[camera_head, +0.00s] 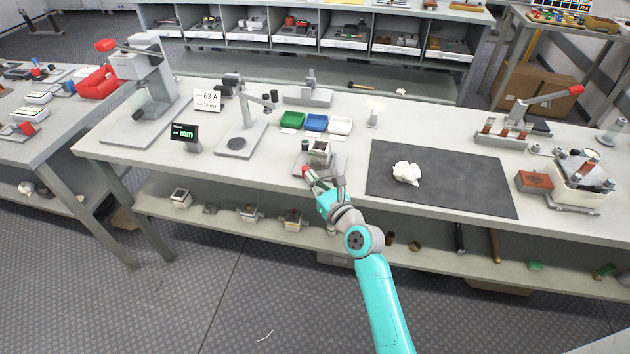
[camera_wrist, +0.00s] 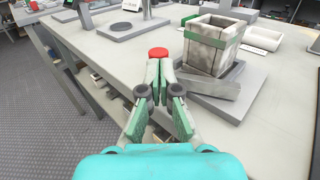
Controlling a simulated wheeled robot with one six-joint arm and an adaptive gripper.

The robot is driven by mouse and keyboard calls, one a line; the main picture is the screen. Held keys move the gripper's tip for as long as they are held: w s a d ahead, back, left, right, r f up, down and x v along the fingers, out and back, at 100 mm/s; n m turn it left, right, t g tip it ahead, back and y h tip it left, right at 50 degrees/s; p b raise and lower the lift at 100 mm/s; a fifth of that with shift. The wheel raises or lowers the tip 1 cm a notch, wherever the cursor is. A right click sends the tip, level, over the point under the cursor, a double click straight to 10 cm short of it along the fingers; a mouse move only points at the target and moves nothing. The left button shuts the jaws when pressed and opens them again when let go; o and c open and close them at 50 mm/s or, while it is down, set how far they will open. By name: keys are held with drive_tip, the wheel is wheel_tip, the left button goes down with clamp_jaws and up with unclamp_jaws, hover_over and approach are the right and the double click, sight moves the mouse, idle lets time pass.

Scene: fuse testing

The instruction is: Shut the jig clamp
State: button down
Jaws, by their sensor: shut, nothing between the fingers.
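The jig clamp shows as a grey base plate (camera_wrist: 238,106) with a red-tipped handle (camera_head: 307,171). On the plate stands a worn, pale square box with a green band (camera_wrist: 212,45). A grey bar (camera_wrist: 205,86) lies along the box's near side. The red tip (camera_wrist: 158,53) shows just beyond my fingertips in the wrist view. My gripper (camera_wrist: 159,70) is shut and empty, at the front of the jig, left of the box in the wrist view. Whether my fingers touch the red tip is unclear. Most of the handle is hidden behind my fingers.
A dark mat (camera_head: 455,192) with a crumpled white cloth (camera_head: 406,173) lies to the right. Green (camera_head: 292,120), blue (camera_head: 316,123) and white (camera_head: 340,126) trays sit behind the jig. A stand with a round dark pad (camera_head: 237,143) is to the left. The bench's front edge is close.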

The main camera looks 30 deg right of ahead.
drive_tip(key=shift+w, duration=1.7)
